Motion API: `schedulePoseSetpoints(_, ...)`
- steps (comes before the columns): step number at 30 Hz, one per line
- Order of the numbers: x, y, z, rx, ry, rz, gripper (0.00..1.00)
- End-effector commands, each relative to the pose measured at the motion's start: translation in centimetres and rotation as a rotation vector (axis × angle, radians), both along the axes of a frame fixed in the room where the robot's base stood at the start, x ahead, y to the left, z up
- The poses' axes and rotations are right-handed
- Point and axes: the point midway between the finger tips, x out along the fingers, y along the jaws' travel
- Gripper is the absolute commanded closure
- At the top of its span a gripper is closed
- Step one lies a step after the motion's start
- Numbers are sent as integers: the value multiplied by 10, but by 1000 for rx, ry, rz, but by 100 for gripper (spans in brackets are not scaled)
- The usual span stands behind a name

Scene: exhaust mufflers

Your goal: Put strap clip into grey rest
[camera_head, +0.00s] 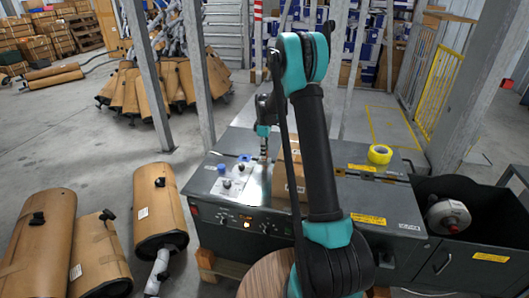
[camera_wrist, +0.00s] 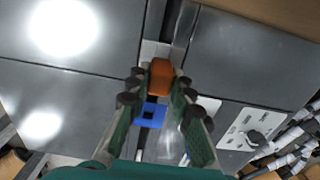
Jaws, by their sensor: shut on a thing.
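My gripper (camera_head: 263,153) is over the grey machine top, left of the cardboard box. In the wrist view my gripper (camera_wrist: 158,82) is shut on a small orange piece (camera_wrist: 160,77), which I take to be the strap clip. It sits between the fingertips, above the surface; its far side is hidden. A blue square piece (camera_wrist: 150,115) shows between the fingers, lower in the picture; its height is unclear. A pale grey plate with a black knob (camera_wrist: 237,128) lies to the right. I cannot tell which part is the grey rest.
The machine top (camera_head: 345,190) carries a cardboard box (camera_head: 280,182) and a yellow tape roll (camera_head: 380,154). A dark bin (camera_head: 465,185) stands at right.

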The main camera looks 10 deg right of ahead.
Motion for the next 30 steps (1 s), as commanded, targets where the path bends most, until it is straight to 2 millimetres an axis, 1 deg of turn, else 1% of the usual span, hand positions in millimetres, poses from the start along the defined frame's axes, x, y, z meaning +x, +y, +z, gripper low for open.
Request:
schedulePoseSetpoints(14, 0, 0, -8, 0, 0, 0, 100)
schedulePoseSetpoints(15, 0, 0, -8, 0, 0, 0, 76)
schedulePoseSetpoints(20, 0, 0, -8, 0, 0, 0, 56)
schedulePoseSetpoints(21, 0, 0, -8, 0, 0, 0, 54)
schedulePoseSetpoints(30, 0, 0, -7, 0, 0, 0, 54)
